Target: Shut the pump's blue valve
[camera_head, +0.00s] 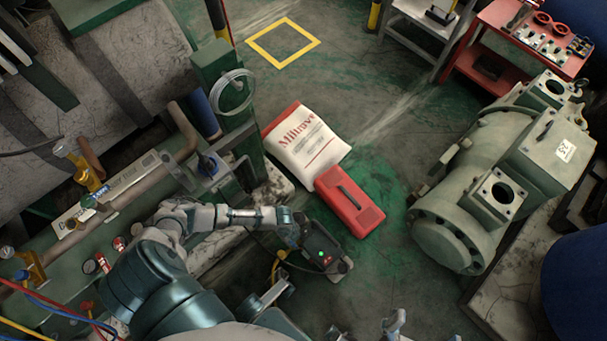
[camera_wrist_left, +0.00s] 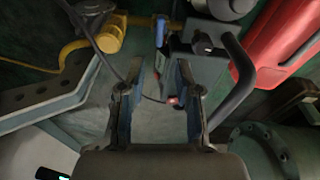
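A small blue part, seemingly the blue valve (camera_wrist_left: 160,30), is just above the gap between the fingertips. My left gripper (camera_wrist_left: 160,68) is open, with nothing clearly held between its fingers.
A red case (camera_head: 349,202) and a white sack (camera_head: 305,143) lie behind the pump. A yellow fitting (camera_wrist_left: 105,40) sits left of my fingers. A large green-grey compressor (camera_head: 485,165) stands right, a red cart (camera_head: 505,73) behind it. The floor between case and compressor is clear.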

